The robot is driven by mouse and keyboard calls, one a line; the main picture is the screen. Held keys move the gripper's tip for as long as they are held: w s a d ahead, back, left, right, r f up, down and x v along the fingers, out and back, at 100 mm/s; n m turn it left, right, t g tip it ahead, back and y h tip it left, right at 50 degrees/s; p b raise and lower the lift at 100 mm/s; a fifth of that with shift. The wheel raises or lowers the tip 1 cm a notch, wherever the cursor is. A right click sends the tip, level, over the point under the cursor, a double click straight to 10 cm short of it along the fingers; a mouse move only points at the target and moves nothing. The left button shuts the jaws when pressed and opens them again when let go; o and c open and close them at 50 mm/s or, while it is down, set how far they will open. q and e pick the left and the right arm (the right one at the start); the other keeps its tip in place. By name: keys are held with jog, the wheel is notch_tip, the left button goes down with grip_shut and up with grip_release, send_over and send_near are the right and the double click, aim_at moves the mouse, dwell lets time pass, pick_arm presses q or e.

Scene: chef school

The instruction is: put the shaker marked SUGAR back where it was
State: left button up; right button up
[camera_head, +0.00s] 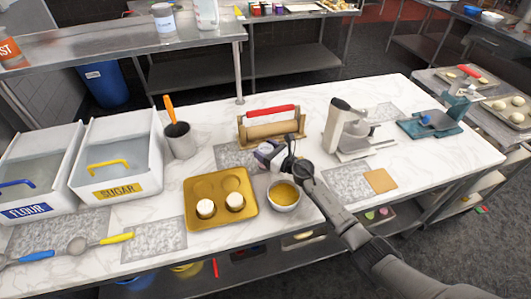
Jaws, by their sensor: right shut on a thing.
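My right gripper (290,160) is shut on a small white and dark purple shaker-like thing (267,153). It is held tilted, just behind the metal bowl (284,205). Its marking is too small to read, and my gripper hides part of it. My left gripper is not in view. The bowl holds something yellow. A gold tray (197,222) to its left has several round wells, two with white-topped cups (206,208). Speckled grey mats lie on the white counter, one (230,156) behind the tray, partly hidden.
A bin marked SUGAR (137,190) and a bin marked FLOUR (40,212) stand at left. A utensil pot (180,140), a rolling pin rack (243,132) and a white mixer (338,125) stand behind. A tan square (380,181) lies at right.

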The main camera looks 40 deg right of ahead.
dwell(0.3)
jog(key=shift+f, duration=0.2)
jog(key=o, duration=1)
jog(key=shift+s+d+r, duration=0.1)
jog(key=shift+r, duration=0.1)
jog(key=s, duration=0.3)
jog(key=s+d, duration=0.1)
jog(key=s, duration=0.2)
jog(key=s+d, duration=0.1)
jog(key=s, duration=0.3)
jog(key=shift+s+f+p, duration=0.1)
jog(key=shift+p, duration=0.3)
jog(key=shift+s, duration=0.5)
jog(key=shift+s+d, duration=0.1)
jog(key=shift+s, duration=0.05)
